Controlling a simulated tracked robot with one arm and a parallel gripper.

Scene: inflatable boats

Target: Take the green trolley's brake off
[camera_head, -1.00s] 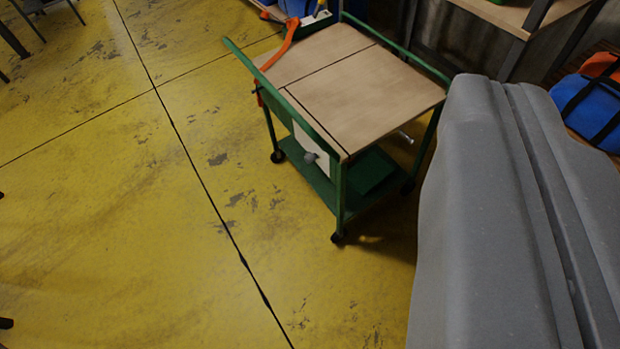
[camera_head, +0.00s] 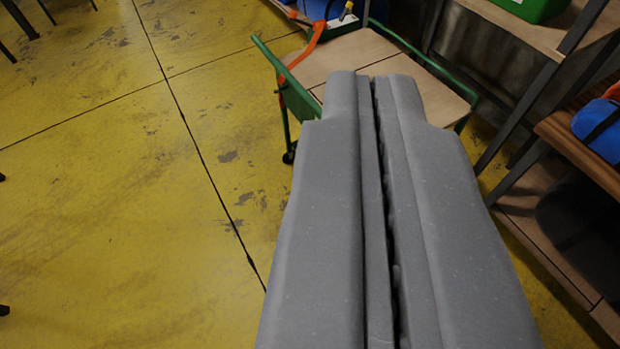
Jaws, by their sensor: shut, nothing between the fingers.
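The green trolley (camera_head: 290,78) stands at the top centre, with a light wooden top (camera_head: 345,56) and green rails. An orange bent piece (camera_head: 305,47) runs over its far left corner and down its left side. My grey gripper (camera_head: 369,82) is shut and empty, large in the lower centre. Its tips overlap the trolley's top in the picture; I cannot tell whether they touch it. The gripper hides the trolley's near side, lower shelf and most wheels. One dark wheel (camera_head: 289,157) shows at the left. I cannot make out the brake.
A wooden shelf rack (camera_head: 520,85) with dark posts stands at the right, close to the trolley. Blue items (camera_head: 322,10) lie behind the trolley. The yellow floor (camera_head: 110,200) at the left is mostly clear.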

